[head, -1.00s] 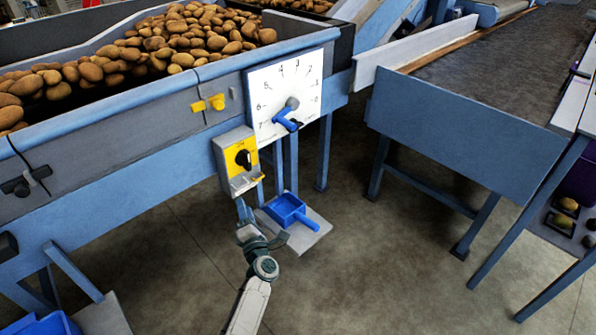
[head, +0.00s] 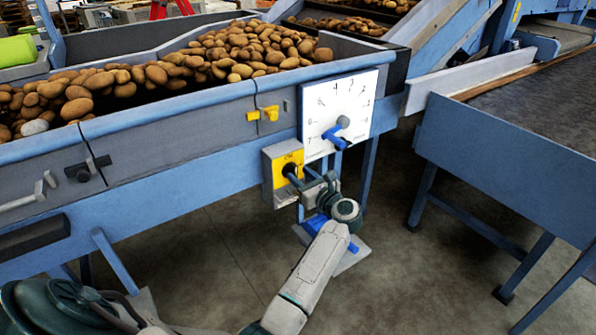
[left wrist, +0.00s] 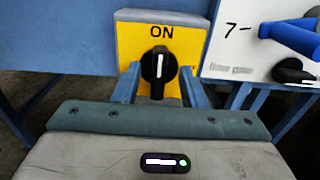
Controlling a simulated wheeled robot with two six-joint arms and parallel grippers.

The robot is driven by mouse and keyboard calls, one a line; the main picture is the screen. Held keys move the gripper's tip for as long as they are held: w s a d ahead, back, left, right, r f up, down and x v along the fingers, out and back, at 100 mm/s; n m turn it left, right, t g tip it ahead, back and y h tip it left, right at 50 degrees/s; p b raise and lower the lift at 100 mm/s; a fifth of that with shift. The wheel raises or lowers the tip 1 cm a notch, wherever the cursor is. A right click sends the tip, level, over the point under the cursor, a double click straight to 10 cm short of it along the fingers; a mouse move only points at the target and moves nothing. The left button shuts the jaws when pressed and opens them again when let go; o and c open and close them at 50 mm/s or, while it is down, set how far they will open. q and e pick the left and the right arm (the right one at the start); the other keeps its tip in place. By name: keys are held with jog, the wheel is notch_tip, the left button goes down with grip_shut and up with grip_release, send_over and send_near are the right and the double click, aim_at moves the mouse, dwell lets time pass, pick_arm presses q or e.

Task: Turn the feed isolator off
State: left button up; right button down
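The feed isolator is a grey box with a yellow face (head: 283,164) on the hopper's frame. In the left wrist view its yellow face (left wrist: 127,45) reads ON above a black rotary knob (left wrist: 158,68). The knob's white mark stands upright, toward ON. My left gripper (head: 299,182) is right in front of the isolator. In the left wrist view the gripper's (left wrist: 160,84) two blue-grey fingers stand apart, one on each side of the knob, with narrow gaps visible. In the head view the gripper hides part of the knob. My right gripper is not in view.
A white dial plate (head: 358,96) with a blue lever (head: 334,139) is just right of the isolator. The hopper (head: 160,121) holds many potatoes. A blue scoop (head: 314,224) lies below, partly hidden by my arm. A blue conveyor frame (head: 500,160) stands at right.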

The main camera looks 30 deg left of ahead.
pick_arm(q)
jog(key=shift+x, duration=1.3)
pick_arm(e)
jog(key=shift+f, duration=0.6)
pick_arm(q)
grip_shut()
